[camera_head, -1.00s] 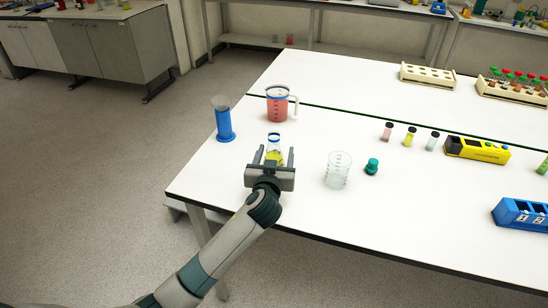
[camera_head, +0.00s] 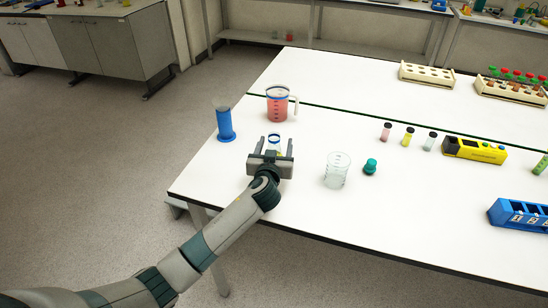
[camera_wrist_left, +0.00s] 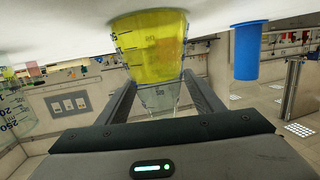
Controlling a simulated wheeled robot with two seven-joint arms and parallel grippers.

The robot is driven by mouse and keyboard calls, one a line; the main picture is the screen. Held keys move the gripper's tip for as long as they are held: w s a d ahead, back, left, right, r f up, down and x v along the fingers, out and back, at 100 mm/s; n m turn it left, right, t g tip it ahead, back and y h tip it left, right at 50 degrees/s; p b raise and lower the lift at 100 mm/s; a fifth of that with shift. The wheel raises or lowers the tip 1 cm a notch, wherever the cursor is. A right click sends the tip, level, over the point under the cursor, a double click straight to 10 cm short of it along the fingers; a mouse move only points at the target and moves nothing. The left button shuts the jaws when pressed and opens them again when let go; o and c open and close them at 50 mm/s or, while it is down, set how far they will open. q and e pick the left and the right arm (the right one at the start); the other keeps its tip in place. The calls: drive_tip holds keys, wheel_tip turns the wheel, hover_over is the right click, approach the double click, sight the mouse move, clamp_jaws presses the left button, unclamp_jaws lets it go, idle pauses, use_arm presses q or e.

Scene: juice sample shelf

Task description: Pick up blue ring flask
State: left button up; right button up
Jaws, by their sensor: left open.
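The blue ring flask (camera_head: 274,140) stands on the white table near its left edge, with a blue band at its neck and yellow liquid inside. In the wrist view the flask (camera_wrist_left: 150,45) appears upside down, its yellow body at the top and its clear neck between my fingers. My left gripper (camera_head: 273,144) is open, with a finger on each side of the flask's neck. It also shows in the wrist view (camera_wrist_left: 158,95), where contact with the glass cannot be told. In the head view the gripper hides the flask's lower part. My right gripper is not in view.
A blue cylinder (camera_head: 225,124) stands left of the flask, and a pitcher of red liquid (camera_head: 278,106) stands behind it. A clear beaker (camera_head: 336,171) and a green stopper (camera_head: 370,166) are to the right. The table's front middle (camera_head: 400,220) is clear.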

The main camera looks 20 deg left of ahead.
sight(276, 137)
use_arm(q)
drive_tip(key=shift+w, duration=0.35)
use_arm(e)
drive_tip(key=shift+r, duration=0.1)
use_arm(q)
drive_tip(key=shift+a, duration=0.1)
drive_tip(key=c, duration=1.4)
drive_tip(key=shift+r, duration=0.35)
drive_tip(key=shift+r+b, duration=0.75)
drive_tip(key=shift+r, duration=0.95)
drive_tip(key=d+r+b, duration=0.1)
drive_tip(key=d+r, duration=0.1)
drive_tip(key=d, duration=0.1)
drive_tip(key=w+d+r+b, duration=0.1)
drive_tip(key=d+r, duration=0.1)
drive_tip(key=d, duration=0.2)
drive_tip(key=w+d+r+b, duration=0.1)
drive_tip(key=d+r+b, duration=0.1)
drive_tip(key=d, duration=0.2)
drive_tip(key=shift+w+d+r, duration=0.2)
drive_tip(key=shift+r, duration=0.2)
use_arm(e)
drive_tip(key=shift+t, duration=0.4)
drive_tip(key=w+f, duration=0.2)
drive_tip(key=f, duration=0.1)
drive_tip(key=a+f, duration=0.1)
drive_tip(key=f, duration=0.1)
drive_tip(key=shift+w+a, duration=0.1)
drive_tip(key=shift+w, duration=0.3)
